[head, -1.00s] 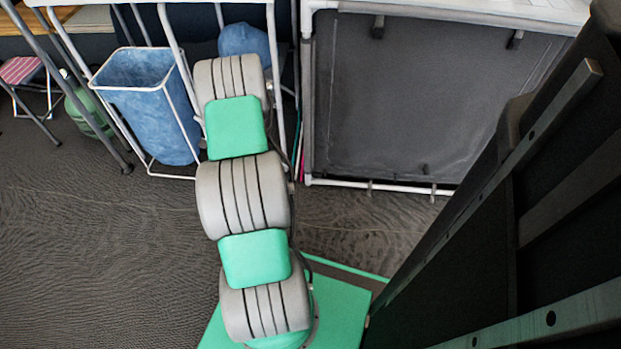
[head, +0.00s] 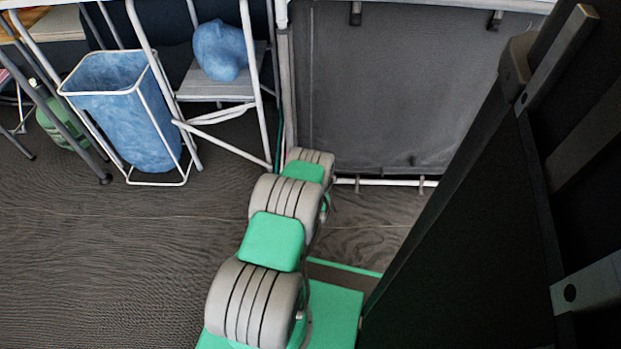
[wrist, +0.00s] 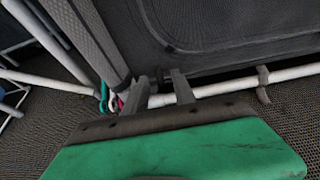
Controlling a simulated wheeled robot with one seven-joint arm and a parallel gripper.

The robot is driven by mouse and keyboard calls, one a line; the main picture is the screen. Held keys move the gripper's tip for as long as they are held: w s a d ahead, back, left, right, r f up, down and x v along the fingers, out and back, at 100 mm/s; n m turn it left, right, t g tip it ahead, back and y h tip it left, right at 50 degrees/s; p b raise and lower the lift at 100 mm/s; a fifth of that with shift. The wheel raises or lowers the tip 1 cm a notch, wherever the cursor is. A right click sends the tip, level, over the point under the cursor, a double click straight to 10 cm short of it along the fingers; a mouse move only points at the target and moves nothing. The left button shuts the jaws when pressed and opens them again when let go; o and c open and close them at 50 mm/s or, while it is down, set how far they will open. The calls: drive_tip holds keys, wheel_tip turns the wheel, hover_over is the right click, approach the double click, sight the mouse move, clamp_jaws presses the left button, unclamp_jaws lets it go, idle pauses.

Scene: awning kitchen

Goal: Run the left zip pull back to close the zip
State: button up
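A dark grey fabric front panel (head: 400,90) hangs closed in a white pole frame (head: 385,181). A thin vertical seam runs near its left edge, but I cannot make out a zip pull for certain. In the wrist view, my gripper (wrist: 160,78) is low in front of the panel (wrist: 230,30), near its lower left corner. Its two dark fingers stand apart with the white bottom pole (wrist: 220,89) behind them, and nothing is seen between them. In the head view the gripper is hidden behind my arm.
Green, white and pink cords (wrist: 113,101) hang just left of the fingers. A blue bin (head: 125,110) in a white frame and a blue rounded object (head: 220,51) on a shelf stand left. A large black panel (head: 480,220) closes off the right. Floor at left is clear.

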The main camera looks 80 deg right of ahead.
drive_tip(key=shift+d, duration=0.1)
drive_tip(key=shift+c, duration=0.2)
clamp_jaws()
idle(1.2)
